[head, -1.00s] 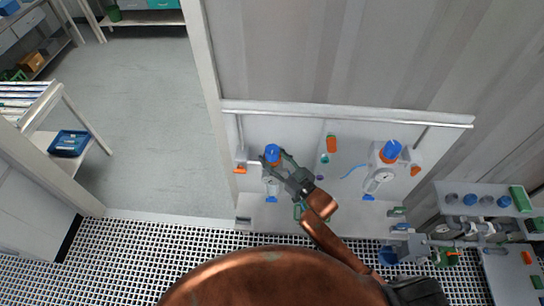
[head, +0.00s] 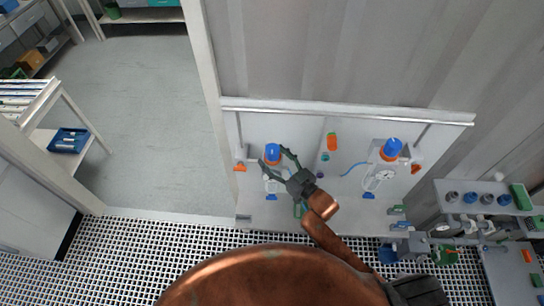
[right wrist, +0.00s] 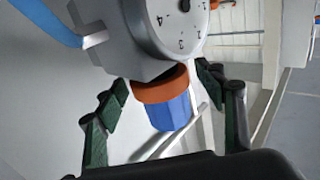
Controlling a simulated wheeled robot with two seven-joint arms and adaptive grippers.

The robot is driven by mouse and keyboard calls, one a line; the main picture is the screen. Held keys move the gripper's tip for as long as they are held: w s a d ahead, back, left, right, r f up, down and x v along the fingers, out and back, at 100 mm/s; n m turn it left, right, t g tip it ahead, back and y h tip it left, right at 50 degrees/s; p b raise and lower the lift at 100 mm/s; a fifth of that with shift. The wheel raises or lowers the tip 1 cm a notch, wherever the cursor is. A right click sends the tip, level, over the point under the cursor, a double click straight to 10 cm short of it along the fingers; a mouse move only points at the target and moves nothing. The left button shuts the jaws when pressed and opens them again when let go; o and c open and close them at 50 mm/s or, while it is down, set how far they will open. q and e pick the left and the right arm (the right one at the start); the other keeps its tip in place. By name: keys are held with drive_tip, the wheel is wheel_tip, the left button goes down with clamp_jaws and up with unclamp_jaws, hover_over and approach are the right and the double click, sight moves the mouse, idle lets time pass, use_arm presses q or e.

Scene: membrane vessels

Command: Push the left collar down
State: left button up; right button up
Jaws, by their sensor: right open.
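The left vessel has a blue cap (head: 272,151) above an orange collar (head: 273,162) on the white panel. My right gripper (head: 274,157) is open around the cap and collar, a finger on each side. In the right wrist view the orange collar (right wrist: 160,84) and blue cap (right wrist: 172,113) sit between the spread fingers (right wrist: 162,80), with gaps showing on both sides. The vessel's round dial (right wrist: 180,22) shows there beyond the collar. My left gripper is not in view.
A second vessel with a blue cap (head: 392,147) and orange collar stands at the right of the panel. An orange-topped item (head: 332,141) is between them. A silver rail (head: 345,113) runs above. A bench with blue-capped parts (head: 470,198) is at the far right.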

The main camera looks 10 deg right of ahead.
drive_tip(key=v, duration=1.1)
drive_tip(key=shift+s, duration=0.15)
